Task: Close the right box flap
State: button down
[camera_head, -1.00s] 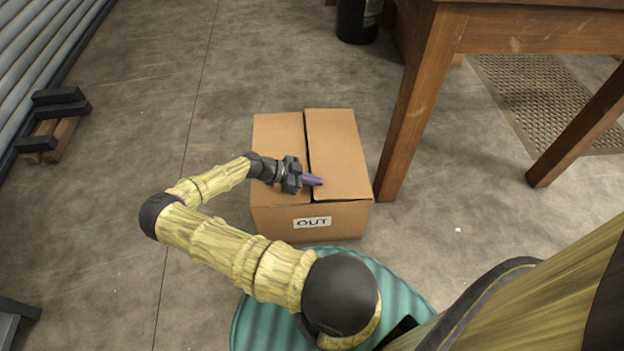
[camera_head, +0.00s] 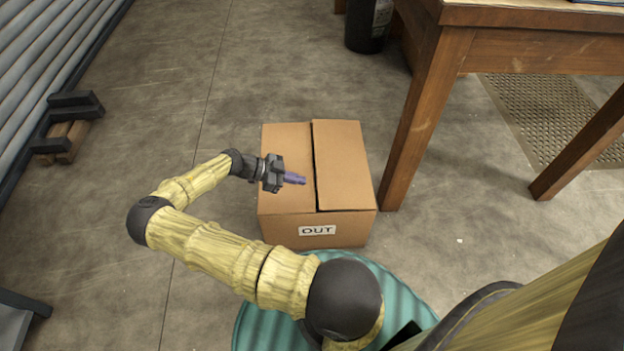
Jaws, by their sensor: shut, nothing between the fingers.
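A brown cardboard box (camera_head: 290,232) with an "OUT" label (camera_head: 318,230) on its front stands on the floor. Its right flap (camera_head: 343,165) lies nearly flat over the top, with a thin dark gap along its left edge. The left flap (camera_head: 285,145) lies flat too. My gripper (camera_head: 297,179), with purple fingers, is shut and empty. It is over the left flap, just left of the right flap's edge; whether it touches the box I cannot tell.
A wooden table leg (camera_head: 418,125) stands close to the box's right side. A dark bin (camera_head: 368,25) is behind it. A perforated mat (camera_head: 550,110) lies under the table.

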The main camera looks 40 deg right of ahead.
jog(key=shift+v, duration=1.1)
jog(key=shift+f, duration=0.1)
jog(key=s+a+r+n+t+y, duration=0.3)
jog(key=a+r+n, duration=0.3)
jog(key=r+n, duration=0.2)
jog(key=s+a+r+n+t+y+p, duration=0.1)
jog(key=s+a+r+n+t+y, duration=0.2)
jog(key=a+r+n, duration=0.3)
jog(key=s+a+r+n+t+y, duration=0.3)
jog(key=s+a+r+n+y, duration=0.1)
jog(key=r+n, duration=0.7)
jog(key=shift+s+a+r+t+p, duration=0.4)
jog(key=shift+s+a+r, duration=0.35)
jog(key=shift+a, duration=0.25)
